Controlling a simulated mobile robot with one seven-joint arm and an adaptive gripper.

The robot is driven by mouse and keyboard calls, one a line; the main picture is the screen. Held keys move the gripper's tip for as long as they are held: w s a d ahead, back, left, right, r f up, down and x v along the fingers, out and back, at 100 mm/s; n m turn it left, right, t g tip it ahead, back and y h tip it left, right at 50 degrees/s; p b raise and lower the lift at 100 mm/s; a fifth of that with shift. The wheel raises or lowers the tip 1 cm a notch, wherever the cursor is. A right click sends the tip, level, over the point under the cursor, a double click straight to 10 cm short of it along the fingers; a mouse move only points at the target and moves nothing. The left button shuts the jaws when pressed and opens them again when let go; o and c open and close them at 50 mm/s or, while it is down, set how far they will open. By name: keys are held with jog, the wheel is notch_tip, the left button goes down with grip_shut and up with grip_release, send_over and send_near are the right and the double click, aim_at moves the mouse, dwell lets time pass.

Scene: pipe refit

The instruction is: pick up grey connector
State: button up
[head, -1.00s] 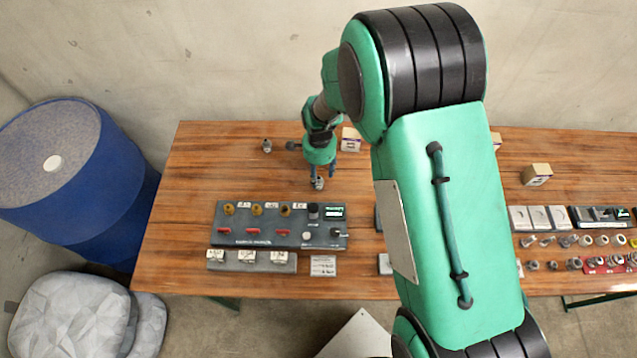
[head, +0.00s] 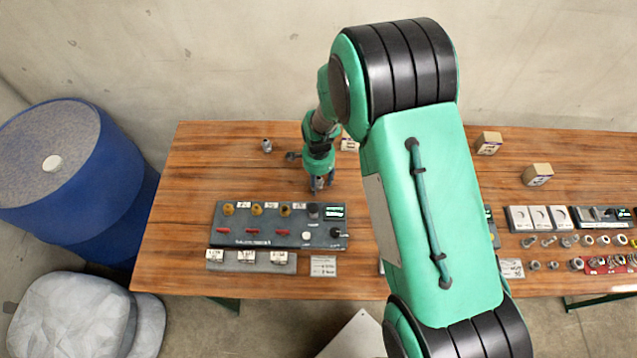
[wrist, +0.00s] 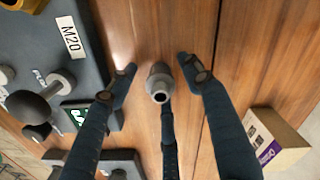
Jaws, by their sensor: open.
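The grey connector (wrist: 158,86) stands on the wooden table in the wrist view, a short hollow metal piece with its round open end toward the camera. My gripper (wrist: 157,66) is open, with its dark fingers spread around the connector. Gaps show between the connector and the two side fingertips; I cannot tell whether the third finger touches it. In the head view my gripper (head: 318,184) points down at the table behind the dark panel, and its fingers mostly hide the connector.
The dark panel (head: 270,238) with knobs and red levers lies just in front of my gripper. Another small grey fitting (head: 267,146) stands at the back left. A small box (wrist: 275,142) is at the right in the wrist view.

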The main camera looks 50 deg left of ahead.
aim_at(319, 178)
dwell(0.6)
grip_shut()
jog(key=shift+r+p, duration=0.4)
jog(key=shift+r, duration=4.55)
